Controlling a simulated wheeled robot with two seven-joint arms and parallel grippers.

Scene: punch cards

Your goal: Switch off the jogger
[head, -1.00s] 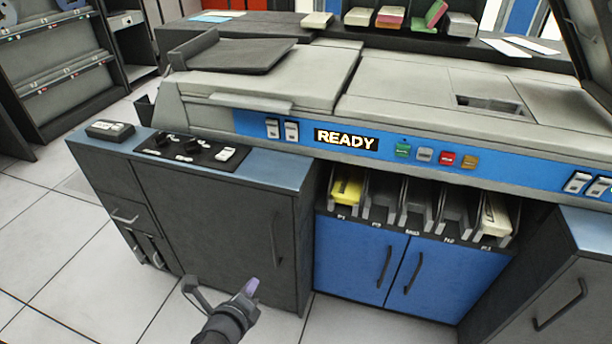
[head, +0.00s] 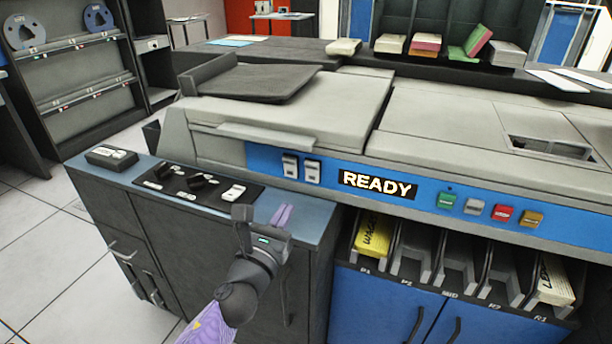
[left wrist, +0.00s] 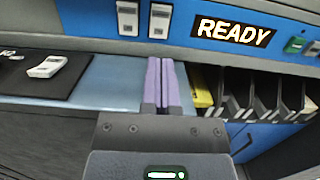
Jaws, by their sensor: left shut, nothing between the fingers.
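A black control panel (head: 214,195) is set in the blue-grey top of the left cabinet. It bears two dark knobs and a white rocker switch (head: 234,192); its labels are too small to read, so I cannot tell which control is the jogger's. The white switch also shows at the left of the left wrist view (left wrist: 47,67). My left gripper (head: 284,216) is shut and empty, its purple fingers side by side. It is near the cabinet top's front right, right of the white switch and apart from it. My right gripper is out of view.
A small dark box (head: 112,157) lies left of the panel. The blue machine front carries two white switches (head: 301,169), a READY display (head: 377,184) and several coloured buttons. Card pockets (head: 455,255) sit below; the first holds yellow cards (head: 373,236).

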